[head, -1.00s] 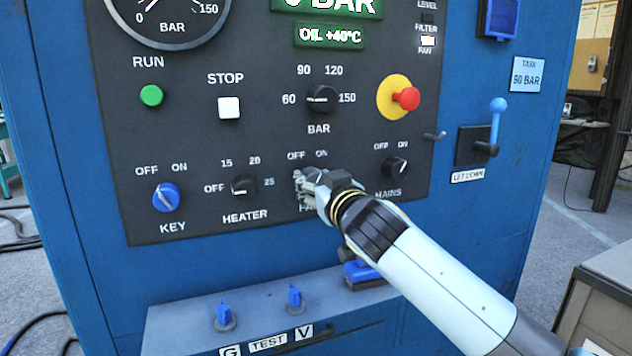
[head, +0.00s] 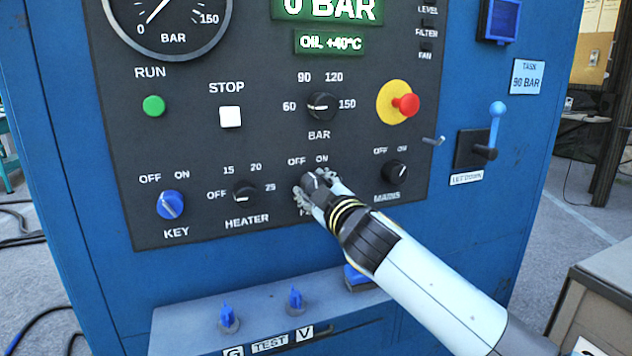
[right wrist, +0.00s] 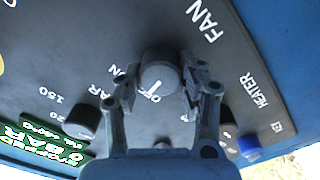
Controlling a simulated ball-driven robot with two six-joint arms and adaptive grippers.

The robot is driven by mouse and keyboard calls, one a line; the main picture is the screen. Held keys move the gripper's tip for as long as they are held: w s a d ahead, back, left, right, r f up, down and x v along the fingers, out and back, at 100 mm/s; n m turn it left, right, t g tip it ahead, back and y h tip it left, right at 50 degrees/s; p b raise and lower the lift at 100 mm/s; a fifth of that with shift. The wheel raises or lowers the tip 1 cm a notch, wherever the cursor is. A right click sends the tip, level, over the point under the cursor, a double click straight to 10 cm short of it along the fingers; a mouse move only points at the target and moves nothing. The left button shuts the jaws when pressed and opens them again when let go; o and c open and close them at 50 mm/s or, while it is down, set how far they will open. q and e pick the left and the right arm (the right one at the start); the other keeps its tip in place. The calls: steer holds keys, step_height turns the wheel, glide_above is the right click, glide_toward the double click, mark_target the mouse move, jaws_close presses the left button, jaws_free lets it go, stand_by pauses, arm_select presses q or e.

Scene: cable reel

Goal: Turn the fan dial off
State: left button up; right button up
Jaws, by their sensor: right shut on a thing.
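The fan dial (head: 311,180) is a black knob at the bottom of the dark control panel, between the heater and mains dials. My right gripper (head: 315,186) is shut on it, one finger on each side. In the right wrist view, the dial (right wrist: 160,68) sits between the fingertips (right wrist: 158,84), and its white pointer line points at the OFF mark. The gripper partly hides the FAN label in the head view. My left gripper is not in view.
The heater dial (head: 245,191) and mains dial (head: 394,172) flank the fan dial. The red emergency button (head: 406,104) and the let-down lever (head: 496,120) are to the upper right. Below, a ledge (head: 185,322) with blue valves juts out.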

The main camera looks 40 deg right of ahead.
steer(key=shift+f+n+p, duration=0.1)
steer(key=shift+n+p, duration=0.55)
steer(key=shift+n, duration=1.55)
steer(key=o, duration=1.1)
steer(key=shift+a, duration=0.1)
steer(key=shift+o, duration=0.2)
steer(key=shift+s, duration=0.1)
steer(key=v, duration=1.1)
steer(key=shift+s, duration=0.4)
